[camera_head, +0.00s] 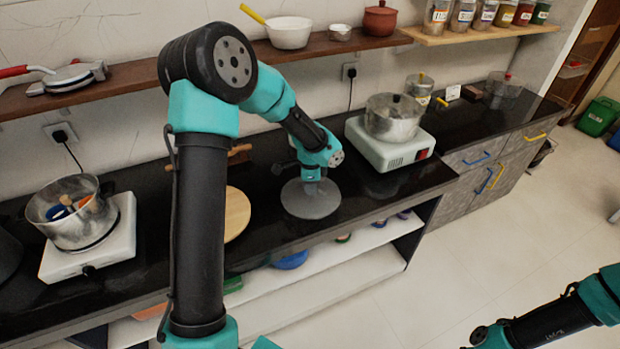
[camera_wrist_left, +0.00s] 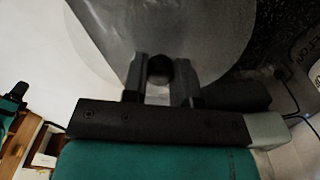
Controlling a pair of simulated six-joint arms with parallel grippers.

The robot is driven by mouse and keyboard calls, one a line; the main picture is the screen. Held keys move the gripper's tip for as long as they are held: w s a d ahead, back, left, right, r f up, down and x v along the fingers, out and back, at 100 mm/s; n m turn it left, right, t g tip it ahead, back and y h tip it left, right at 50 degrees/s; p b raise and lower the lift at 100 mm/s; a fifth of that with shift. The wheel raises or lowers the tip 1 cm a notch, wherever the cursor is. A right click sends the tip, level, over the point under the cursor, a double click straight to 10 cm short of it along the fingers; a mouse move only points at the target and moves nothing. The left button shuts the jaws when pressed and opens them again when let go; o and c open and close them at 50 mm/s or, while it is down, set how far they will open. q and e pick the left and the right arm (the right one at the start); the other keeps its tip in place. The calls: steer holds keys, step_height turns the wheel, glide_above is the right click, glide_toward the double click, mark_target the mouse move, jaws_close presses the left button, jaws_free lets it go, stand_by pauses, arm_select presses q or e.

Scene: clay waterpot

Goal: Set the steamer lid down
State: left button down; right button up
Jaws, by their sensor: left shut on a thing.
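The steamer lid (camera_head: 298,203) is a flat grey disc over the dark counter, near its front edge. My left gripper (camera_head: 313,181) reaches down to the middle of the lid from above. In the left wrist view, the gripper's two fingers (camera_wrist_left: 161,84) are shut on the lid's dark round knob (camera_wrist_left: 159,70). The lid (camera_wrist_left: 215,35) spreads out beyond the fingers there. I cannot tell whether the lid touches the counter or hangs just above it. My right gripper is not visible; only part of my right arm shows at the bottom right.
A pot with a dark knob (camera_head: 392,120) stands on a white burner (camera_head: 392,155) to the right. A round wooden board (camera_head: 236,214) lies left of the lid, partly behind my arm. An open pot (camera_head: 72,226) stands on a burner at far left. A shelf (camera_head: 130,72) runs above the counter.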

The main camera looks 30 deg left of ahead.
arm_select(q)
steer(key=w+a, duration=0.1)
steer(key=w, duration=0.1)
steer(key=w+a, duration=0.1)
steer(key=w, duration=0.1)
steer(key=w+a, duration=0.2)
steer(key=shift+w+f, duration=0.1)
steer(key=shift+f, duration=0.2)
steer(key=shift+w, duration=0.15)
steer(key=shift+w+a+f, duration=0.1)
steer(key=shift+w+f, duration=0.05)
steer(key=shift+f, duration=1.65)
steer(key=shift+f, duration=0.2)
steer(key=c, duration=0.9)
jaws_free()
steer(key=shift+r, duration=0.15)
